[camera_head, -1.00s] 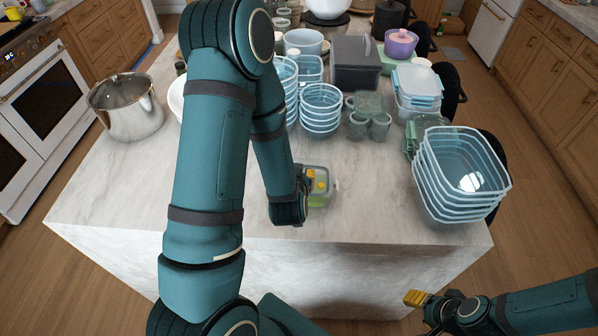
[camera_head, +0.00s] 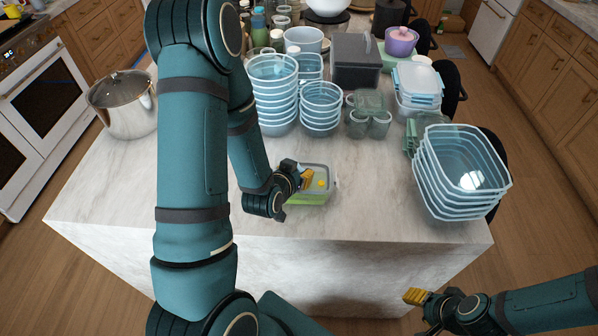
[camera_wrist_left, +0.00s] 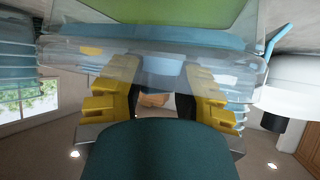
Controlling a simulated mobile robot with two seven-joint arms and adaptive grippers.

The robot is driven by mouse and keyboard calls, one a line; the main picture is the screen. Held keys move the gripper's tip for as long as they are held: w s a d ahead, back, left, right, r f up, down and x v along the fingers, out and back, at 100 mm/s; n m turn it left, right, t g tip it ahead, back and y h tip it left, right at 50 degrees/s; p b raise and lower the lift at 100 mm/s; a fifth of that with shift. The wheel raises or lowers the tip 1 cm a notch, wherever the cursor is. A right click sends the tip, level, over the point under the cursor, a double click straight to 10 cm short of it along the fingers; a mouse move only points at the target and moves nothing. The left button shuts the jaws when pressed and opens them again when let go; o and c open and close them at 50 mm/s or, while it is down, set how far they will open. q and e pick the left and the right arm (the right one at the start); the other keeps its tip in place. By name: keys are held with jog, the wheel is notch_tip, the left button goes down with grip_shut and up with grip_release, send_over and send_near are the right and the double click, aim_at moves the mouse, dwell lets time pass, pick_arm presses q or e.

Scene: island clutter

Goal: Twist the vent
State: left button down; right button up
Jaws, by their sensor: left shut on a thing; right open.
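A small clear container (camera_head: 312,198) with green at its base and a pale lid stands near the island's front edge. A yellow patch (camera_head: 320,183) shows at its lid. My left gripper (camera_head: 308,180) reaches in from the left, low at the lid. In the left wrist view, its yellow fingers (camera_wrist_left: 160,82) are at the lid's clear layers, on either side of a light-blue piece that appears to be the vent (camera_wrist_left: 170,72); their contact is partly hidden. My right gripper (camera_head: 415,297) is open and empty, off the island's front at lower right.
Stacked blue bowls (camera_head: 275,100), glass cups (camera_head: 370,124) and a dark box (camera_head: 356,62) stand behind. Nested square containers (camera_head: 460,185) stand at the right edge, a steel pot (camera_head: 124,105) at far left. The marble in between is clear.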

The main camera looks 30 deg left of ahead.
pick_arm(q)
jog(key=shift+m+h, duration=0.5)
jog(key=shift+a+m+h+b, duration=0.15)
jog(key=shift+m+h+b, duration=0.2)
jog(key=shift+m+h, duration=1.45)
jog(key=c, duration=0.6)
grip_release()
jog(key=shift+c, duration=0.2)
